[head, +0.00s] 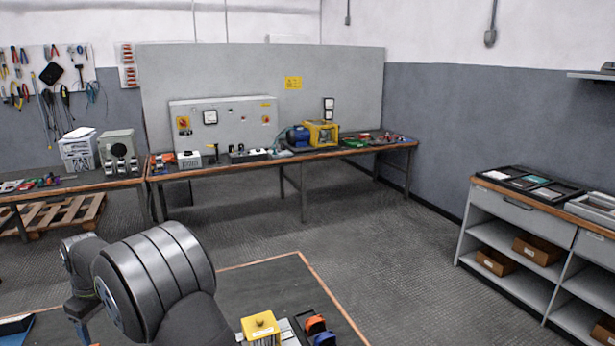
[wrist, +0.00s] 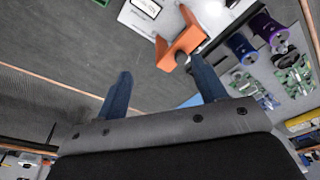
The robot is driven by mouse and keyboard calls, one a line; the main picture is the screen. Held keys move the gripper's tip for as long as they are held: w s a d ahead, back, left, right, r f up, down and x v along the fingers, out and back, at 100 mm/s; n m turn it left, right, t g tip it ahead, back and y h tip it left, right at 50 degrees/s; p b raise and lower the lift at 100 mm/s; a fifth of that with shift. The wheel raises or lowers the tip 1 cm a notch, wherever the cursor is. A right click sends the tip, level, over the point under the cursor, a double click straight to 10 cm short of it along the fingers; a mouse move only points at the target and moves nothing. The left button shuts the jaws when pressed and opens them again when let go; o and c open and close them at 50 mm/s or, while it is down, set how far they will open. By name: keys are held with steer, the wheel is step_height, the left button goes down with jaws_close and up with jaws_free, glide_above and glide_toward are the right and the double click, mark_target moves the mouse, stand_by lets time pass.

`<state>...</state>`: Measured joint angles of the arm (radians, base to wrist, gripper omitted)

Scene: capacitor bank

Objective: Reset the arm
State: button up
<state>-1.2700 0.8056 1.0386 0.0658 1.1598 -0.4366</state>
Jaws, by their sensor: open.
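My gripper (wrist: 161,68) shows in the wrist view as two dark blue fingers, spread wide apart with nothing held between them. An orange bracket-like part (wrist: 182,40) is beyond the fingers, close to the right fingertip in the picture; I cannot tell whether they touch. In the head view my grey arm fills the lower left and its end is mostly hidden or cut off by the frame edge.
In the wrist view, purple cylinders (wrist: 266,30) and green circuit boards (wrist: 250,89) lie to the right. In the head view, a yellow-topped unit (head: 261,326) and orange part (head: 316,323) stand on the near table (head: 275,283). Its back area is clear.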

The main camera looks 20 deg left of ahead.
steer(key=s+a+r, duration=0.1)
steer(key=s+a, duration=0.4)
steer(key=s, duration=0.2)
steer(key=s+a+f+m, duration=0.1)
steer(key=a+f, duration=0.3)
steer(key=f, duration=0.2)
steer(key=shift+a+f, duration=0.15)
steer(key=shift+f, duration=0.1)
steer(key=w+d+r+n, duration=0.1)
steer(key=w+d+r, duration=0.1)
steer(key=d+r, duration=0.4)
steer(key=w+d+f, duration=0.1)
steer(key=w+d, duration=0.4)
steer(key=w, duration=0.4)
steer(key=shift+d+f, duration=0.3)
steer(key=shift+f, duration=0.1)
steer(key=shift+w, duration=0.1)
